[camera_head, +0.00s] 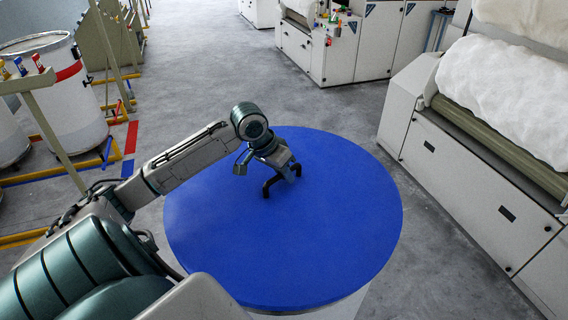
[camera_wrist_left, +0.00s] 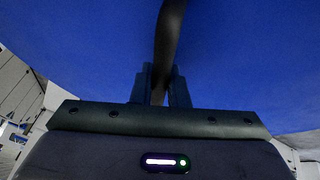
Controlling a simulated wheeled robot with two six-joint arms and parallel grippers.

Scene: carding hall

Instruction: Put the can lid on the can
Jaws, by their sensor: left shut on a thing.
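The can lid (camera_head: 335,230) is a large round blue disc in the middle of the head view, and its blue surface also fills much of the left wrist view (camera_wrist_left: 90,50). A dark arched handle (camera_head: 266,190) stands on it. My left gripper (camera_head: 281,167) is shut on this handle, which shows between the fingers (camera_wrist_left: 160,85) in the left wrist view. A pale can wall (camera_head: 310,310) shows just below the lid's near edge. The lid hides the can's rim, so I cannot tell whether the lid touches it. My right gripper is not in view.
White machines with fluffy fibre (camera_head: 500,85) stand at the right, and more machines (camera_head: 350,45) at the back. Other white cans (camera_head: 65,95), posts and yellow floor lines are at the left. Grey floor (camera_head: 220,60) is clear behind the lid.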

